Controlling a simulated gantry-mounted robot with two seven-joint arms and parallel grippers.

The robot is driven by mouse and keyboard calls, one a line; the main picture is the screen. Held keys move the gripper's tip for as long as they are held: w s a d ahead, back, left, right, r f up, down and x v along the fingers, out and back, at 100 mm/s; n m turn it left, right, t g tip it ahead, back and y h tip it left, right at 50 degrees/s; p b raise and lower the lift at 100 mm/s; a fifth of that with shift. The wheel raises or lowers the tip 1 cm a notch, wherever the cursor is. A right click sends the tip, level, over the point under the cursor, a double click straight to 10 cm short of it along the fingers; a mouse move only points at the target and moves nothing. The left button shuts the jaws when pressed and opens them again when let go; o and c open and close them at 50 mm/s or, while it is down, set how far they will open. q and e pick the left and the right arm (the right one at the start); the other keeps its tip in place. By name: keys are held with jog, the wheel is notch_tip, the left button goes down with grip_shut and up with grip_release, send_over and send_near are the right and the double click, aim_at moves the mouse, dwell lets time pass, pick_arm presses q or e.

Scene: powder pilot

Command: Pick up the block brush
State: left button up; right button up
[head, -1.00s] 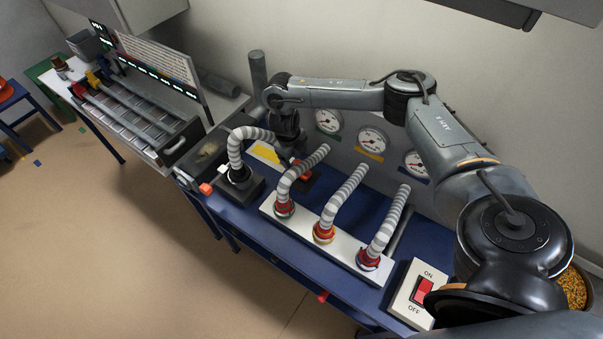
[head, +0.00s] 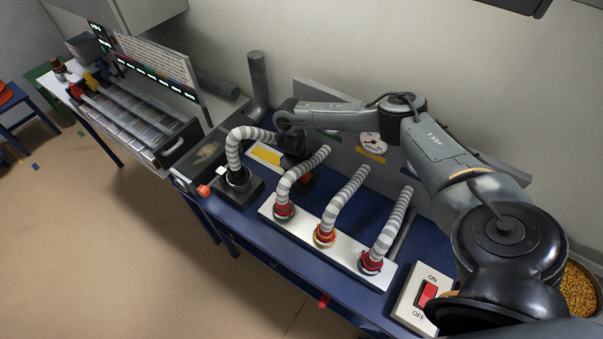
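My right arm comes in from the right and reaches across the blue bench. My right gripper (head: 293,161) points down behind the striped hoses, close to the bench top. Its fingertips are hidden, so I cannot see whether they are open or holding anything. A small dark piece with a red part (head: 306,179) lies just below and right of it, partly covered by a hose; I cannot tell whether this is the block brush. No block brush shows clearly elsewhere. My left gripper is not in view.
Three striped hoses rise from a white strip (head: 348,263) at the bench front. Another hose bends over a black base (head: 239,190) left of the gripper. A yellow-and-white card (head: 265,155) lies beside it. A red ON/OFF switch (head: 427,294) stands front right. A gauge panel (head: 372,146) stands behind.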

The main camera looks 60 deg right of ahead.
jog(key=shift+f, duration=0.1)
jog(key=c, duration=1.2)
notch_tip(320, 180, up, 9)
jog(key=shift+p, duration=0.75)
jog(key=shift+r+p, duration=0.35)
jog(key=shift+r, duration=0.2)
